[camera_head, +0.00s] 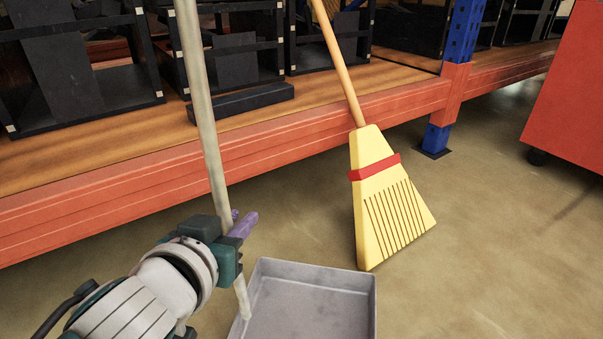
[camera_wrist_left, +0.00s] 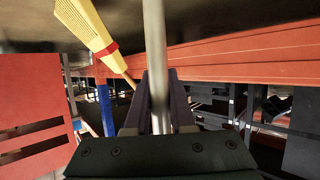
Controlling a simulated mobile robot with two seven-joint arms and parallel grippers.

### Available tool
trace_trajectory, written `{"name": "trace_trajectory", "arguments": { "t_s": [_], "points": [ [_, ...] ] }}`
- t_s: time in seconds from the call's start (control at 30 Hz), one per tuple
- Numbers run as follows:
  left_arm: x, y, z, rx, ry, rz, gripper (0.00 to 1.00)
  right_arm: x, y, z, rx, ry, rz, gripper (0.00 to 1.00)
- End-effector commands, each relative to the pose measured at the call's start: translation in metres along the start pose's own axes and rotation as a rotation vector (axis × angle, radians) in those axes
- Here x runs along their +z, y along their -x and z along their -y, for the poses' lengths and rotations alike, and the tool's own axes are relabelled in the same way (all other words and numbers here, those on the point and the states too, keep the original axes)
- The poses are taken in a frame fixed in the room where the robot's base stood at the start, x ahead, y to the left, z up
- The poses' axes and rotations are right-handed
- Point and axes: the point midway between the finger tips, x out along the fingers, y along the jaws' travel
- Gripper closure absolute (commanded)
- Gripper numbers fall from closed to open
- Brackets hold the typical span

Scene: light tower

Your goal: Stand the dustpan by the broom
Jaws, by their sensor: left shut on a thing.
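The dustpan (camera_head: 312,301) is a grey, shallow pan with a long pale handle (camera_head: 204,110), at the bottom centre of the head view. My left gripper (camera_head: 238,232) is shut on the handle, a little above the pan. The handle rises nearly upright, tilted slightly to the left, and also shows between the fingers in the left wrist view (camera_wrist_left: 156,70). The yellow broom (camera_head: 385,195) with a red band stands tilted right of the dustpan, its wooden stick leaning towards the shelf. The pan and broom appear apart. Whether the pan touches the floor is unclear. My right gripper is not in view.
An orange-edged wooden shelf (camera_head: 300,143) with black crates (camera_head: 80,65) runs behind both. A blue post (camera_head: 455,60) stands right of the broom. A red cabinet (camera_head: 570,95) is at the far right. The floor (camera_head: 500,230) right of the broom is clear.

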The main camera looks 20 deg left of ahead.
Motion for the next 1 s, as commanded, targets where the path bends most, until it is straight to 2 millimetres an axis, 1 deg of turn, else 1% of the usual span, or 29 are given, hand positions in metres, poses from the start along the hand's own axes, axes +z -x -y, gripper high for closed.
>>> {"name": "trace_trajectory", "arguments": {
  "t_s": [0.03, 0.13, 0.3, 0.33, 0.57, 0.8, 0.93, 1.0],
  "points": [
    [-0.004, 0.0, -0.001, 0.002, 0.003, -0.006, 1.0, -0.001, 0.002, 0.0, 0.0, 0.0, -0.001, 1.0],
    [-0.005, 0.001, -0.001, 0.002, 0.003, -0.006, 1.0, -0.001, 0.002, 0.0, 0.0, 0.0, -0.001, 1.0],
    [0.0, -0.001, -0.001, 0.003, 0.004, -0.006, 1.0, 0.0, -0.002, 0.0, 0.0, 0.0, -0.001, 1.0],
    [0.001, 0.0, 0.0, 0.001, 0.0, 0.0, 0.75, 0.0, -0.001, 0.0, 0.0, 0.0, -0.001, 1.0],
    [0.001, 0.0, 0.0, 0.0, -0.001, 0.0, 0.49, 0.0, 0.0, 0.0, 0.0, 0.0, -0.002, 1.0],
    [0.0, 0.0, 0.0, 0.0, -0.001, 0.0, 0.48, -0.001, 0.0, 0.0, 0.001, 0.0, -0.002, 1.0],
    [-0.006, 0.002, 0.001, 0.001, -0.002, 0.0, 0.48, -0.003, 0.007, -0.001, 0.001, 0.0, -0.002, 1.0],
    [-0.012, 0.004, 0.002, 0.002, -0.002, 0.0, 0.48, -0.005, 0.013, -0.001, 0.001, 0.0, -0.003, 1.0]
  ]
}}
